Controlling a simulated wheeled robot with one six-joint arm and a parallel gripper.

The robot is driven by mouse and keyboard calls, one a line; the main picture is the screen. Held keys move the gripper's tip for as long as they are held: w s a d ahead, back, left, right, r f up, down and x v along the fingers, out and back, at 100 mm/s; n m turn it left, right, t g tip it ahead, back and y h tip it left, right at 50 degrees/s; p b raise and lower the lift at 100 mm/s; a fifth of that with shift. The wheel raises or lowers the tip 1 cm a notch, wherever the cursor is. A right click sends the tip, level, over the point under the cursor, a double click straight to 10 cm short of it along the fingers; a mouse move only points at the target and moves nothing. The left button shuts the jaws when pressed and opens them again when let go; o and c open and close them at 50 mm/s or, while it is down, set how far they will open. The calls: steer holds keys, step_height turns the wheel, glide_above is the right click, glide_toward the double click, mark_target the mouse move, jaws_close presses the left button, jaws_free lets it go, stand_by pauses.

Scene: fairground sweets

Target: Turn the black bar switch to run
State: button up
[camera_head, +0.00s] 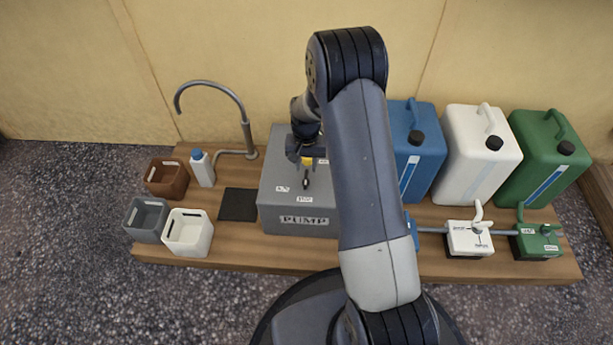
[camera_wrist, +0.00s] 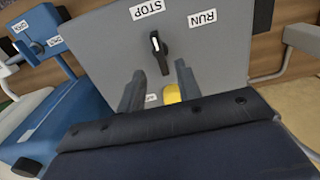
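The black bar switch (camera_wrist: 160,54) is on the top face of the grey pump box (camera_head: 340,207), also seen in the wrist view (camera_wrist: 110,45). The bar's white-marked end points towards the STOP label (camera_wrist: 146,9). The RUN label (camera_wrist: 202,18) is to the right of it in the wrist view. In the head view the switch (camera_head: 305,181) is a small dark bar just below my gripper (camera_head: 306,164). My gripper is open in the wrist view (camera_wrist: 158,84), its two fingers apart with nothing between them. The bar appears ahead of the fingertips; no contact is visible.
A yellow knob-like thing (camera_wrist: 172,94) shows behind the fingers. A curved tap (camera_head: 243,115), white bottle (camera_head: 202,168) and open bins (camera_head: 188,233) stand left. Blue (camera_head: 416,150), white (camera_head: 478,155) and green (camera_head: 545,158) canisters stand right, with a pipe (camera_head: 432,230) before them.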

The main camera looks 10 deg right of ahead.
mark_target(306, 177)
step_height(306, 177, down, 5)
steer(key=shift+f+b, duration=0.1)
steer(key=shift+b, duration=0.65)
jaws_close()
